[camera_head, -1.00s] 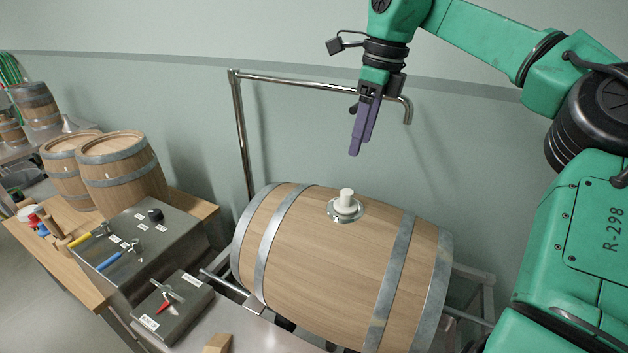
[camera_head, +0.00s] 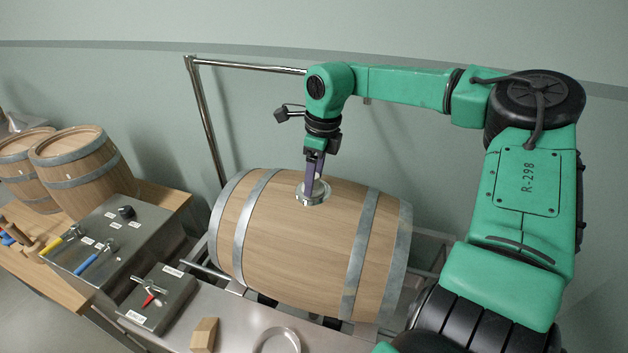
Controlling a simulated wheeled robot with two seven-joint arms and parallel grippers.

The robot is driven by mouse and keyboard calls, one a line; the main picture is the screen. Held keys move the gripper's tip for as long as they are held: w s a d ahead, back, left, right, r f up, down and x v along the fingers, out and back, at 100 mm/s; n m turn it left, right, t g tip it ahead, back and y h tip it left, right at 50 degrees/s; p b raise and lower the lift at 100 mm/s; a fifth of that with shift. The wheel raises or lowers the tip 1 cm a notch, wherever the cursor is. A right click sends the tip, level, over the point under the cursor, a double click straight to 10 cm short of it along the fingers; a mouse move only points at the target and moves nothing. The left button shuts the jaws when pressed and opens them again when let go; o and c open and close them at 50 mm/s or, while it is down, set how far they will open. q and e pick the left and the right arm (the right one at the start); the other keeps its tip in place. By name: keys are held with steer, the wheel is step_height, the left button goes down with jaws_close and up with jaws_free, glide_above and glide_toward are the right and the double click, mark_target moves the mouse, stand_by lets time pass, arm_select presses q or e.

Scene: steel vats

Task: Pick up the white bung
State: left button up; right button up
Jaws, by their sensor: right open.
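The white bung sat upright in the metal ring (camera_head: 313,200) on top of the wooden barrel (camera_head: 290,245) in the earlier view; now my right gripper's fingers largely hide it. My right gripper (camera_head: 311,190) points down with its purple fingers at the ring, around or just in front of the bung. It is open, but the gap between its fingers is hard to see from this side. I cannot tell whether the fingers touch the bung. My left gripper is not in view.
A steel pipe frame (camera_head: 204,120) stands behind the barrel. A control box (camera_head: 115,240) with yellow and blue handles and a smaller box (camera_head: 158,298) with a red handle stand left. A wooden block (camera_head: 204,335) and a round dish (camera_head: 277,342) lie in front. Two smaller barrels (camera_head: 85,170) stand back left.

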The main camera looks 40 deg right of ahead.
steer(key=shift+w, duration=0.1)
jaws_close()
steer(key=shift+r, duration=0.1)
